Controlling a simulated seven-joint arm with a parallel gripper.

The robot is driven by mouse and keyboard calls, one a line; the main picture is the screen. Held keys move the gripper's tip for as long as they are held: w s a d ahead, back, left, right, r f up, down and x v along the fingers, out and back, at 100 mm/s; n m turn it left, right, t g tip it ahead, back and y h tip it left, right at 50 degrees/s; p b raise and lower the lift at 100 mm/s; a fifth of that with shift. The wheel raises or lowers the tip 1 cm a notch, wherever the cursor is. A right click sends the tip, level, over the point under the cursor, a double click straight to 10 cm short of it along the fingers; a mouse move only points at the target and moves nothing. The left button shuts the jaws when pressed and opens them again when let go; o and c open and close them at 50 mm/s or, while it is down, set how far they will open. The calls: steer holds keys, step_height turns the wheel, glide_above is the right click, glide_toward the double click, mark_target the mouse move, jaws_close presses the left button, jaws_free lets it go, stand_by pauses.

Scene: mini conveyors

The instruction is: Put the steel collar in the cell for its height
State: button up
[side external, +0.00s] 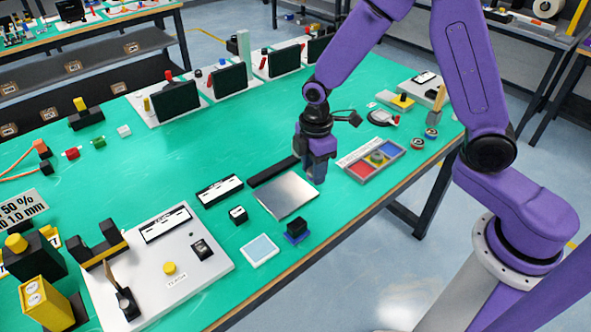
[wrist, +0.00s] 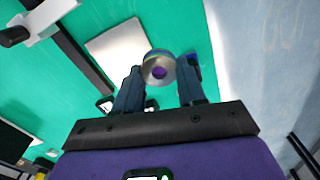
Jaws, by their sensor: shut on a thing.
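The steel collar (wrist: 160,67) is a short silver ring with a dark purple-looking hole, held between the fingertips of my gripper (wrist: 158,85) in the wrist view. In the side view my gripper (side external: 315,173) points down, just right of the steel plate and left of the cell tray. The fingers mostly hide the collar there.
A bare steel plate (side external: 287,195) lies on the green bench, with a black bar (side external: 273,171) behind it. A black block on a blue base (side external: 297,229) stands in front of the plate. Small round parts (side external: 417,143) lie right of the tray, near the bench edge.

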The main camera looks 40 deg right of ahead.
steer(key=s+d+r, duration=0.1)
steer(key=s+r, duration=0.1)
steer(key=s, duration=0.2)
steer(key=w+d+m, duration=0.1)
steer(key=d+m, duration=1)
steer(key=m, duration=0.4)
steer(key=w+d+m, duration=0.8)
steer(key=w+d, duration=0.2)
steer(key=w+d+f, duration=0.1)
steer(key=w+f, duration=0.2)
steer(key=w, duration=0.1)
steer(key=w+d+f, duration=0.1)
steer(key=w+f, duration=0.2)
steer(key=w, duration=0.1)
steer(key=w+d+f, duration=0.1)
steer(key=w+f, duration=0.3)
steer(key=w, duration=0.1)
steer(key=shift+d, duration=0.1)
steer(key=shift+w+f, duration=0.2)
steer(key=shift+f, duration=1.45)
steer(key=shift+f, duration=0.2)
